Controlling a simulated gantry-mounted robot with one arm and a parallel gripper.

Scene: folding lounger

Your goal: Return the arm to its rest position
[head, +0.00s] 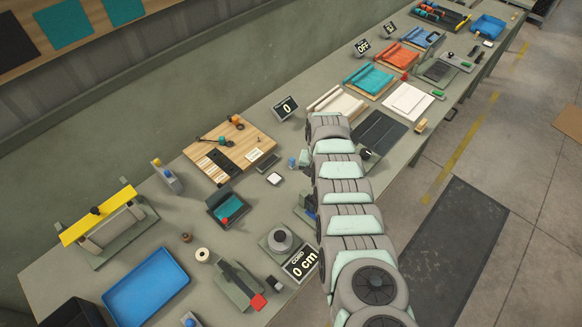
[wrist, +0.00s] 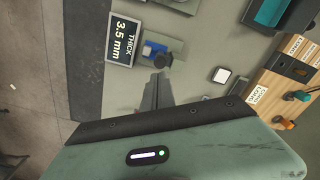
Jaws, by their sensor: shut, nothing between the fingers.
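My arm (head: 345,195), of grey and pale green segments, reaches from the bottom right of the head view up over the bench (head: 62,262). My gripper is hidden behind the arm there. In the wrist view my gripper (wrist: 160,80) shows as narrow dark fingers, shut and empty, over the bench top. A small blue device (wrist: 157,54) lies just beyond the fingertips; whether they touch it I cannot tell. A display reading "THICK 3.5 mm" (wrist: 121,38) is left of the fingers.
A white square (wrist: 221,75) and a wooden board (wrist: 277,85) lie right of the fingers. Open floor (head: 535,200) lies to the right.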

